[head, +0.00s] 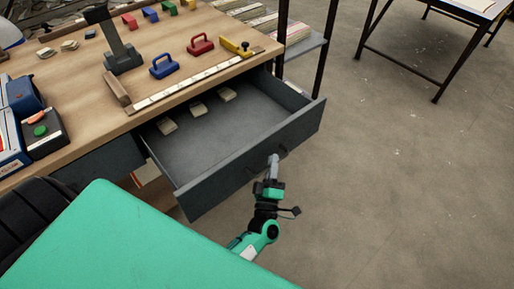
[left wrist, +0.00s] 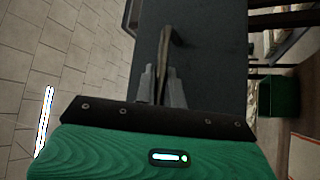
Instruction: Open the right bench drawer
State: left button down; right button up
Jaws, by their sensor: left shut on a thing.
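The right bench drawer (head: 218,182) is dark grey and stands well open from under the wooden bench top in the head view. My left gripper (head: 273,161) is at the drawer's front panel. In the left wrist view its two fingers (left wrist: 160,83) are closed on the drawer handle (left wrist: 167,42), which stands out from the dark front panel (left wrist: 208,50). In the head view the gripper partly hides the handle. My right gripper is in neither view.
The bench top (head: 190,70) carries a blue weight-like block (head: 163,67), a red one (head: 201,44), a yellow tool (head: 235,46) and a long pale ruler (head: 196,80). A shelf rack (head: 305,45) stands beside the bench.

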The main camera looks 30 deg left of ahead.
pick_arm(q)
jog(key=s+d, duration=0.2)
jog(key=d, duration=0.4)
jog(key=shift+s, duration=0.25)
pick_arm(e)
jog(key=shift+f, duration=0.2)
pick_arm(q)
jog(key=c, duration=1.8)
grip_release()
jog(key=shift+o, duration=0.2)
jog(key=shift+a, duration=0.1)
